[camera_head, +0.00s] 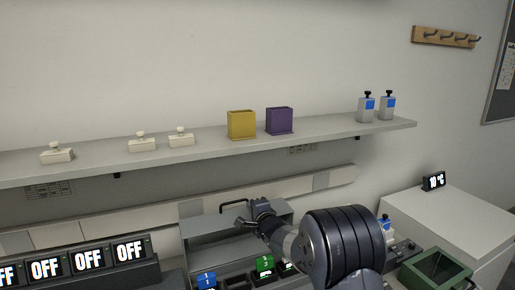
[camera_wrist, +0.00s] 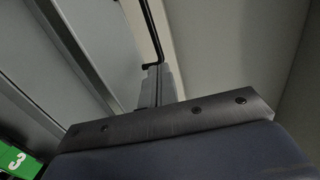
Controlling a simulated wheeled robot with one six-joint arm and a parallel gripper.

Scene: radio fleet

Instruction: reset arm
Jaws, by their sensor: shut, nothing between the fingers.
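A thin black handle (camera_head: 233,204) on the box rises just behind the fingertips. In the wrist view the black handle (camera_wrist: 152,30) runs up from right by the fingertips; I cannot tell whether they touch. My forearm hides part of the bench.
A blue block (camera_head: 206,281) and a green block (camera_head: 265,264) sit below my gripper. A shelf (camera_head: 350,131) above bears yellow (camera_head: 241,124) and purple (camera_head: 279,120) bins. A green bin (camera_head: 435,270) stands right; OFF displays (camera_head: 87,261) stand left.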

